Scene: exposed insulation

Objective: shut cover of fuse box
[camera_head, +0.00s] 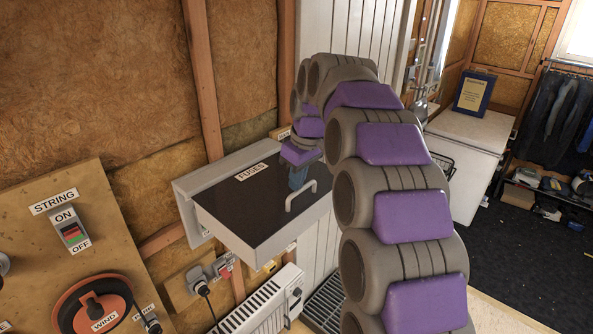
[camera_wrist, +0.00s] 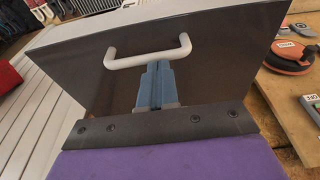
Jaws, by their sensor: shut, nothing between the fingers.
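The fuse box cover (camera_head: 245,204) is a dark panel with a pale rim and a "FUSES" label. It stands out from the wall at an angle, open from the grey box body (camera_head: 186,208) behind it. A white handle (camera_head: 313,187) sits near its outer edge; it also shows in the wrist view (camera_wrist: 121,63). My gripper (camera_head: 298,180) is over the cover's outer face beside the handle. Its blue fingers (camera_wrist: 157,72) are shut together and empty, with tips close to the handle bar. I cannot tell whether they touch handle or cover. My arm hides the cover's right side.
A wooden board (camera_head: 95,235) with a STRING switch (camera_head: 72,232) and an orange WIND reel (camera_head: 98,308) stands at left. Sockets (camera_head: 203,279) and a white radiator (camera_head: 262,306) are below the box. A white chest (camera_head: 468,155) stands at right; dark floor (camera_head: 535,250) there is open.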

